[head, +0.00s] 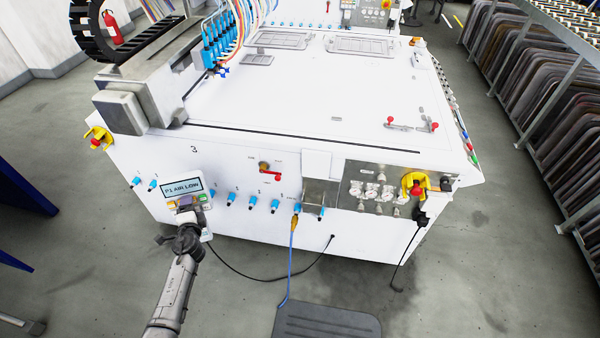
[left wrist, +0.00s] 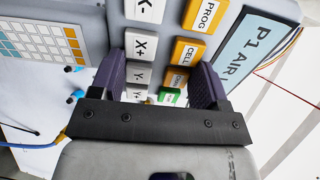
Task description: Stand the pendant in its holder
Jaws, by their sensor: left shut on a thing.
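The pendant (head: 180,186) is a grey handheld box with a screen reading "P1 AIR LOW". It is in front of the machine's front panel at the left. My left gripper (head: 187,207) is shut on the pendant from its lower side. In the left wrist view, the gripper's purple fingers (left wrist: 162,88) are either side of the pendant's key face (left wrist: 225,22), around keys such as X+ and CELL. A metal bracket (head: 320,194) on the front panel, right of centre, looks like the holder. It appears empty. My right gripper is not in view.
A black cable (head: 255,279) runs from below the pendant to the front panel. A blue hose (head: 291,262) hangs beside the bracket down to a dark mat (head: 327,320). Several blue fittings (head: 252,203) and a red-handled valve (head: 267,169) stick out between pendant and bracket.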

